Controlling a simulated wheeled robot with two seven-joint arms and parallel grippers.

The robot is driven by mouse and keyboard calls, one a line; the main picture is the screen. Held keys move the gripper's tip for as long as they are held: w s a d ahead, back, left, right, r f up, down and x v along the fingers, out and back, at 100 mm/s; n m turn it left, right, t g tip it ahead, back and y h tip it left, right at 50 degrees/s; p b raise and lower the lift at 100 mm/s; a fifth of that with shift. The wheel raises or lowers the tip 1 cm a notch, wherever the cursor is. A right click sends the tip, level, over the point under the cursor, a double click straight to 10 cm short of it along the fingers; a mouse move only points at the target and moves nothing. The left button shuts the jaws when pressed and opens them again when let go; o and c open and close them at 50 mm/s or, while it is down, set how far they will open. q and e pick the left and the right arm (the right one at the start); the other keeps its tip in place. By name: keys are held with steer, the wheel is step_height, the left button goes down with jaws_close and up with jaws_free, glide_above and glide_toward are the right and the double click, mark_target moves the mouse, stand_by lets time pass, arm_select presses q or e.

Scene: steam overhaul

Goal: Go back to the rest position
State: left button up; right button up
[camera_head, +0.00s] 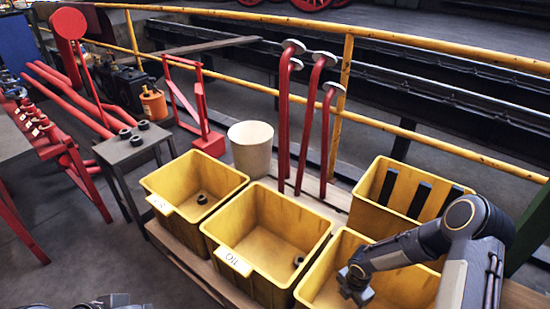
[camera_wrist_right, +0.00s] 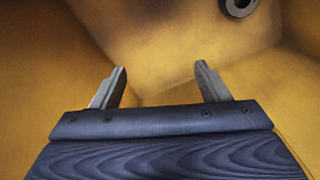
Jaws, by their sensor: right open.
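My right gripper (camera_head: 355,284) reaches over the front right yellow bin (camera_head: 325,270). In the right wrist view its two fingers (camera_wrist_right: 160,88) are spread, with nothing between them. Yellow bin walls lie beyond the fingertips, and a dark ring (camera_wrist_right: 238,7) shows near the top edge, apart from the fingers. Part of what looks like my left gripper (camera_head: 118,301) shows at the bottom edge of the head view. Its fingers are cut off or unclear.
A left bin (camera_head: 163,183) and a middle bin (camera_head: 232,224) each hold a dark ring. The back right bin (camera_head: 372,213) has black strips. Red levers (camera_head: 307,125) stand behind the bins near a cream bucket (camera_head: 250,150). A small table (camera_head: 125,152) carries several dark rings.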

steer(key=s+d+r+m+t, duration=0.1)
steer(key=s+d+r+m, duration=0.35)
steer(key=r, duration=0.75)
steer(key=s+d+r+m+t, duration=0.1)
steer(key=r+m, duration=0.6)
steer(key=r, duration=0.5)
steer(key=s+a+r+m+t+y, duration=0.2)
steer(key=s+a+r+m, duration=0.2)
steer(key=s+r+m, duration=0.3)
steer(key=s+a+r+m+t+y, duration=0.25)
steer(key=s+r+m, duration=0.25)
steer(key=s+m, duration=0.3)
step_height(320, 180, up, 32)
steer(key=s+a+p, duration=0.1)
steer(key=p, duration=3)
steer(key=shift+a+f+n+g+h+p, duration=0.15)
steer(key=shift+f+n+g+h+p, duration=0.05)
steer(key=shift+n+g+h+p, duration=0.2)
steer(key=shift+c, duration=0.4)
